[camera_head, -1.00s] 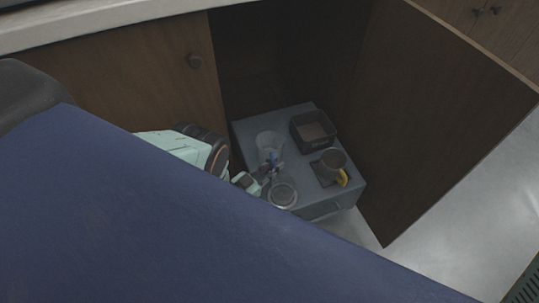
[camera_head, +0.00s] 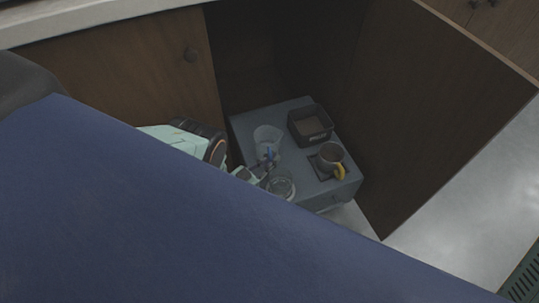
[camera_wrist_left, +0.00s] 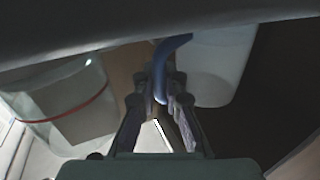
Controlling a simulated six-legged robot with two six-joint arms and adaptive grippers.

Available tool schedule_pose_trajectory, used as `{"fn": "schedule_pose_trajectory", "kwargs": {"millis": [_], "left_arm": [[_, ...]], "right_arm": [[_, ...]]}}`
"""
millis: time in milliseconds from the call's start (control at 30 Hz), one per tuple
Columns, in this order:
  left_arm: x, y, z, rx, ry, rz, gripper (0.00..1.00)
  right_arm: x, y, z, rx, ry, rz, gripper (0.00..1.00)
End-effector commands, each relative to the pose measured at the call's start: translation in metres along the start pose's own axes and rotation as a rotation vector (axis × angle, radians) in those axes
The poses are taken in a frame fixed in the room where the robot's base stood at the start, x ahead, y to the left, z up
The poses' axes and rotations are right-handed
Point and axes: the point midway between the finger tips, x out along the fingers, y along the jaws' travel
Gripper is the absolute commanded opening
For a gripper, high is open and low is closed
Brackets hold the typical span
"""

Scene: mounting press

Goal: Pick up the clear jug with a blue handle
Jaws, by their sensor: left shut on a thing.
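In the left wrist view, the fingers (camera_wrist_left: 163,88) close around the blue handle (camera_wrist_left: 170,55), with the translucent jug body (camera_wrist_left: 219,66) just beyond and to the right. I cannot tell whether the jug's base is lifted. My right gripper is not in view.
A clear glass beaker (camera_head: 281,185) stands close in front of the left gripper; in the wrist view it shows a red line (camera_wrist_left: 78,117). The open cabinet door (camera_head: 440,110) bounds the right side.

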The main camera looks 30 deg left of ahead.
Motion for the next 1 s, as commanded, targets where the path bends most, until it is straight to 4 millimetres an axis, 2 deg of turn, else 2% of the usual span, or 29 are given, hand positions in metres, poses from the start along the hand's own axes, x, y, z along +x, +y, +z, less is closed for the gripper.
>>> {"fn": "schedule_pose_trajectory", "kwargs": {"millis": [367, 1000], "left_arm": [[0.0, -0.001, -0.021, 0.0, 0.001, 0.0, 0.0], [0.001, -0.002, -0.081, 0.001, 0.002, 0.0, 0.0]], "right_arm": [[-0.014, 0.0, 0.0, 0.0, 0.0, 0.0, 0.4], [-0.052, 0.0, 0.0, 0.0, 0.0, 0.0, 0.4]]}}
